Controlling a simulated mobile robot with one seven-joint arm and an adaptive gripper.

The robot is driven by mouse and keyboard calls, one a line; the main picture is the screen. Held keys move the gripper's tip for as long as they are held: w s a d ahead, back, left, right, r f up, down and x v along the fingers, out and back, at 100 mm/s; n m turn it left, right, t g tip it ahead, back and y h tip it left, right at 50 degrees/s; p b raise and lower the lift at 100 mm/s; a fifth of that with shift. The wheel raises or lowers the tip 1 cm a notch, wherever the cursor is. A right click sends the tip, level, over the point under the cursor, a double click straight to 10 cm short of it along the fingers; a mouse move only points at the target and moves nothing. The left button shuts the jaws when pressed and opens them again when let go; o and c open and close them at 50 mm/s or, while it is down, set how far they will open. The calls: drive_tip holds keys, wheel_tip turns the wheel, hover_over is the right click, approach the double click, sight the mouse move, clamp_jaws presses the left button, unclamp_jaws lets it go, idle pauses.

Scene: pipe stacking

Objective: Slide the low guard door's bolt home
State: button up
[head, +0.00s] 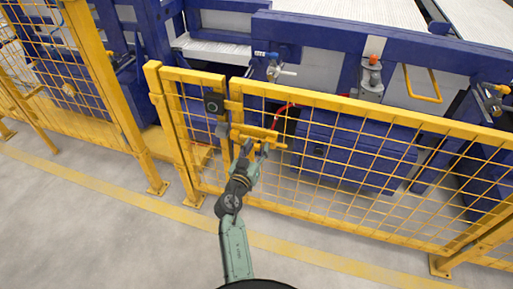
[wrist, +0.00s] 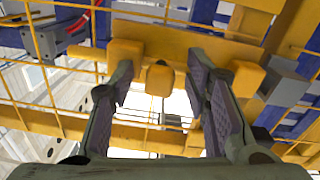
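The low guard door (head: 340,103) is a yellow mesh panel in the head view. Its yellow bolt (head: 253,133) lies across its left side, with a bar end projecting to the right. In the wrist view the bolt's body (wrist: 190,45) runs across the top, and a short yellow knob (wrist: 159,78) hangs from its middle. My gripper (head: 255,148) is at the bolt in the head view. In the wrist view my gripper (wrist: 160,85) is open, with the knob between its two fingers and a visible gap on each side. Whether the bolt's far end enters a keeper is unclear.
A grey block (wrist: 285,80) is beside the bolt in the wrist view. A red hose (head: 281,112) is behind the mesh. Blue machinery (head: 345,155) stands behind the fence; the floor in front (head: 130,235) is clear.

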clamp_jaws()
idle(0.3)
idle(0.4)
